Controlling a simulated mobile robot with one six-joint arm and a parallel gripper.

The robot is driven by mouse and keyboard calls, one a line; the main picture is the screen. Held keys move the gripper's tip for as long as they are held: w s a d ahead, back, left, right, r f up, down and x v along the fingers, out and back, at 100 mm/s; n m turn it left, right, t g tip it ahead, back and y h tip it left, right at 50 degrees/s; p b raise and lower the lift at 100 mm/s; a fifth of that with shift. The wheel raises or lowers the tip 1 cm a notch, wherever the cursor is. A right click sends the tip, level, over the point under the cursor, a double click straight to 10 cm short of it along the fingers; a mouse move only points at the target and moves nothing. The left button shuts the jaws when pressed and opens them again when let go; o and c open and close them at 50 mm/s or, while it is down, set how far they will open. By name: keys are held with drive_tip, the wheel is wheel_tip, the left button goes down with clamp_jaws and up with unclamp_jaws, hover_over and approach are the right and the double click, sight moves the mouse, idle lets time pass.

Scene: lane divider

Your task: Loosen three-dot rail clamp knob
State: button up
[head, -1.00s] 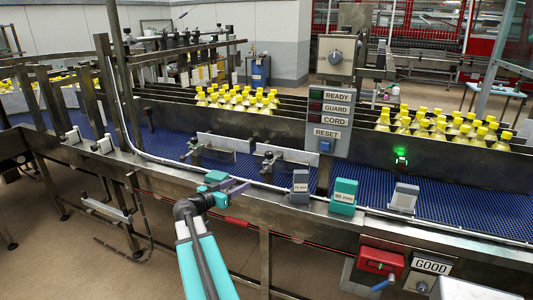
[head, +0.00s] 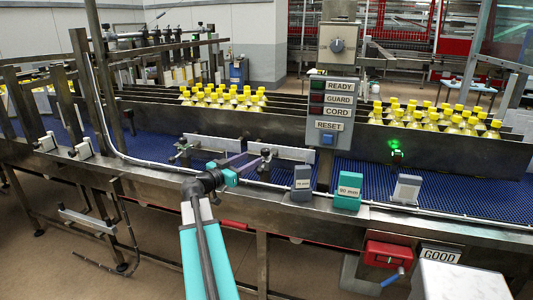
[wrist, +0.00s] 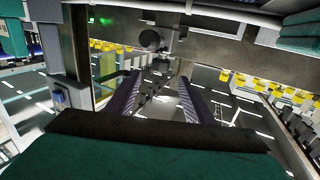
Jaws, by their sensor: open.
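My gripper (head: 253,160) has dark purple fingers and is open, with nothing between them. In the head view it reaches over the conveyor's front edge, its tips close to the right-hand rail clamp's dark knob (head: 266,153). In the wrist view a dark round knob (wrist: 150,40) on a post stands just beyond and between the open fingertips (wrist: 158,78); contact does not show. A second rail clamp (head: 182,147) stands to the left on the same rail line. Dot marks on the clamps are too small to read, so I cannot tell which is three-dot.
Grey (head: 302,184) and teal (head: 347,194) labelled blocks and a pale block (head: 406,189) stand on the front ledge to the right. A button panel (head: 331,112) rises behind. Yellow-capped bottles (head: 223,95) fill the lanes behind the divider wall.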

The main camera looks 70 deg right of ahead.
sight(265, 153)
drive_tip(key=shift+w+f, duration=0.1)
idle(0.4)
drive_tip(key=shift+d, duration=0.1)
drive_tip(key=p+x, duration=0.5)
drive_tip(key=x, duration=0.8)
drive_tip(key=shift+d, duration=0.3)
drive_tip(key=shift+f, duration=0.1)
drive_tip(key=c, duration=1.1)
drive_tip(key=shift+o, duration=0.2)
drive_tip(key=shift+f+t+b, duration=0.15)
drive_tip(key=shift+t+b, duration=0.15)
drive_tip(key=shift+b, duration=0.4)
